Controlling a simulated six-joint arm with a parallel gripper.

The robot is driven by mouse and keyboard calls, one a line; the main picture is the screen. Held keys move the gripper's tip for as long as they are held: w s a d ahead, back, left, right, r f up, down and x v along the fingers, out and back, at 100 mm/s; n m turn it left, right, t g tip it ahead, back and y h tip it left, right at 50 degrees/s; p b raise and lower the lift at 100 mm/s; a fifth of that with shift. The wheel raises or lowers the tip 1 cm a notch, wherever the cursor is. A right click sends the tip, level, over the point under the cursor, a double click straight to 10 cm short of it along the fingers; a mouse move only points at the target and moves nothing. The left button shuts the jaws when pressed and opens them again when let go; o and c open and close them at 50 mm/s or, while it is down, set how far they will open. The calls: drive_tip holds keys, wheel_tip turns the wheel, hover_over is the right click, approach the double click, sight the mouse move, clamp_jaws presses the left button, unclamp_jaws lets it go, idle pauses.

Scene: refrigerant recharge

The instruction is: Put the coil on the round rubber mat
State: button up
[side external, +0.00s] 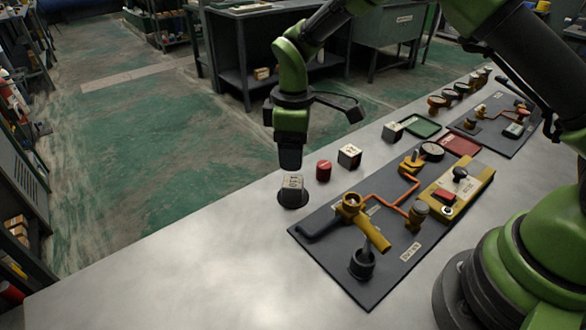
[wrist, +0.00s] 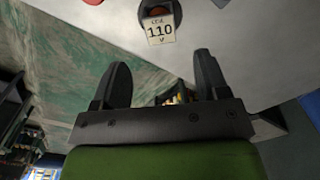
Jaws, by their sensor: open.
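The coil (side external: 292,184) is a small pale block with a dark printed label, sitting on the round dark rubber mat (side external: 287,203) near the left table edge. In the wrist view the coil's label (wrist: 160,31) reads 110 V, with a dark round shape around its upper part. My gripper (side external: 290,166) points down just above the coil in the side view. In the wrist view my gripper (wrist: 163,72) has its two fingers apart with nothing between them, and the coil lies beyond the fingertips. Much of the mat is hidden under the coil.
A red cylinder (side external: 323,171) and a white-faced cube (side external: 349,156) stand to the right of the coil; another cube (side external: 392,131) is farther back. A dark panel (side external: 330,253) with pipes and valves lies in front. Green (side external: 420,127) and red trays lie behind. The front-left tabletop is clear.

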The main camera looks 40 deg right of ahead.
drive_tip(key=shift+r, duration=1.5)
drive_tip(key=s+d+r+m+t, duration=0.2)
drive_tip(key=s+r+m, duration=0.2)
drive_tip(key=r, duration=0.7)
drive_tip(key=s+d+r+m+t+y, duration=0.1)
drive_tip(key=s+r+m+t, duration=0.1)
drive_tip(key=s, duration=0.8)
drive_tip(key=s+d+r+m+t+y, duration=0.1)
drive_tip(key=s+r+m+t, duration=0.2)
drive_tip(key=s+r+m, duration=0.2)
drive_tip(key=s+m, duration=0.2)
drive_tip(key=s, duration=0.2)
drive_tip(key=shift+s+d, duration=0.35)
drive_tip(key=shift+d, duration=0.05)
